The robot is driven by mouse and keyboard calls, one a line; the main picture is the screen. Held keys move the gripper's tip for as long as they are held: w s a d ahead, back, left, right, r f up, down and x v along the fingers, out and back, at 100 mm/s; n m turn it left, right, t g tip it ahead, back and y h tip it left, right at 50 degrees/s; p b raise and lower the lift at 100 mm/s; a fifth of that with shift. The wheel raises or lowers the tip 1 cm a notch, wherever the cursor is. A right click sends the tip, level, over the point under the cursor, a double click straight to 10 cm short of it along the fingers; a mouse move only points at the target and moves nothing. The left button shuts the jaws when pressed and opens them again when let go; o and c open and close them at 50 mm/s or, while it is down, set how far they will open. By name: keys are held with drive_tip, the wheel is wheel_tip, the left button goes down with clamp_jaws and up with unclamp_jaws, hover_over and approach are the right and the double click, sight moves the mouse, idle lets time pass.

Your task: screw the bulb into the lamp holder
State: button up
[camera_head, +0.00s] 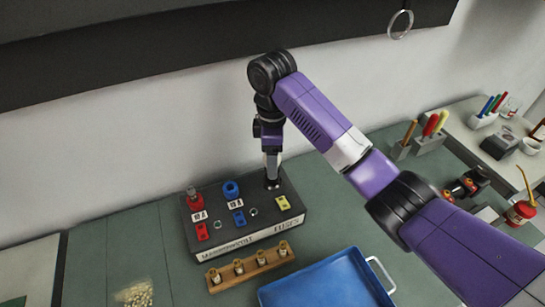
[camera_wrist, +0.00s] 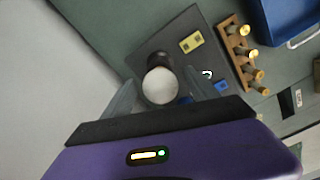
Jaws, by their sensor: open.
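In the wrist view, a pale round top, apparently the bulb (camera_wrist: 160,86), is seen end-on between my open fingers. A dark round holder (camera_wrist: 158,60) shows just beyond it; whether the bulb is seated in it cannot be told. My gripper (camera_wrist: 160,80) has one finger on each side of the bulb, and contact is unclear. In the head view, my gripper (camera_head: 272,178) points down at the back right of the black fuse box (camera_head: 262,226), largely hiding the bulb and holder there.
The box carries a red holder (camera_head: 195,201), a blue holder (camera_head: 231,189) and coloured fuses. A wooden rack (camera_head: 262,266) with several brass-topped pieces lies in front. A blue tray (camera_head: 325,283) is at front right. The wall stands close behind the box.

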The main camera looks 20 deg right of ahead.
drive_tip(key=n, duration=0.7)
drive_tip(key=c, duration=1.3)
drive_tip(key=m, duration=0.2)
drive_tip(key=shift+a+m, duration=0.1)
drive_tip(key=shift+m, duration=0.2)
drive_tip(key=m, duration=1.3)
drive_tip(key=shift+s+f, duration=0.1)
drive_tip(key=o, duration=1.3)
